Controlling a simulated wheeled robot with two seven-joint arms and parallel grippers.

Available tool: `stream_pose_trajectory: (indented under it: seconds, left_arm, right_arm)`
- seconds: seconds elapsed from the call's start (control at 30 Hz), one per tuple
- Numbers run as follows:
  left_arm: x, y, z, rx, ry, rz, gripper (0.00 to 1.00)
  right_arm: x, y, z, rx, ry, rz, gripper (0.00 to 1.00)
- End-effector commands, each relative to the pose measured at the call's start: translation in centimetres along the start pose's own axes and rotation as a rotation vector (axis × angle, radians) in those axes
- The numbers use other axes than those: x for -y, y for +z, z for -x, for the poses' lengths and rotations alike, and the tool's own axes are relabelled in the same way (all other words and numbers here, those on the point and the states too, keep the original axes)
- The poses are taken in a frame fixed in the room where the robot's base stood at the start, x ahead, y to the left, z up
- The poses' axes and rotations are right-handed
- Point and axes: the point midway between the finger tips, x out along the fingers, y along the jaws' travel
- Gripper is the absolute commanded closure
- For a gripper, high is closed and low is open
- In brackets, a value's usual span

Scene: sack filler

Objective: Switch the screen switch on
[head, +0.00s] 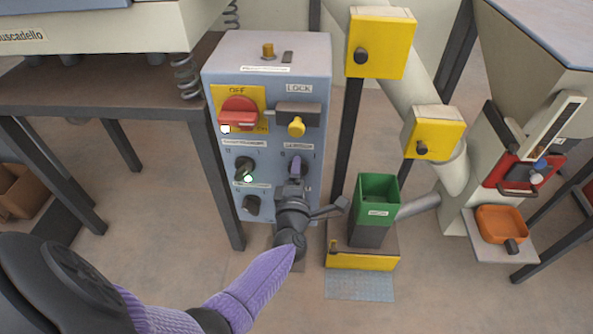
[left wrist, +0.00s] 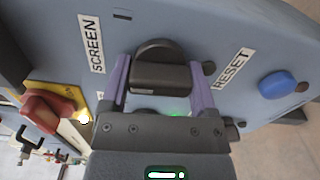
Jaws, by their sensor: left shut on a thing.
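The screen switch is a black rotary knob (left wrist: 160,72) on the blue-grey control box (head: 265,58). In the left wrist view it sits between the SCREEN label (left wrist: 92,43) and the RESET label (left wrist: 233,68). My left gripper (head: 295,170) reaches the right-hand knob of the box's middle row, and its purple fingers hide most of it in the head view. In the left wrist view one finger is on each side of the knob, and the gripper is shut on it. The bar of the knob lies across the gap between the fingers. My right gripper is not in view.
A red main switch (head: 239,112) on a yellow plate, a yellow-tipped lock (head: 296,127) and a left knob (head: 244,168) with a green light share the panel. A blue button (left wrist: 277,85) is beyond RESET. A green bin (head: 377,190) stands to the right.

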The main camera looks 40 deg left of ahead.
Motion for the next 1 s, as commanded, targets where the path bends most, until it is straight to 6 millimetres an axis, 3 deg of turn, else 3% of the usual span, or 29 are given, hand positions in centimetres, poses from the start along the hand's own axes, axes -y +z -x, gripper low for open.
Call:
stream_pose_trajectory:
  seconds: [0.6,1.0]
  left_arm:
    - [0.1,0.1,0.1,0.002,-0.004,-0.548,0.82]
    - [0.1,0.0,0.1,0.002,-0.004,-0.749,0.82]
  right_arm:
    - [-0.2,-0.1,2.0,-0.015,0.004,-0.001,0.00]
    - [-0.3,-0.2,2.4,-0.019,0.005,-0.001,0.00]
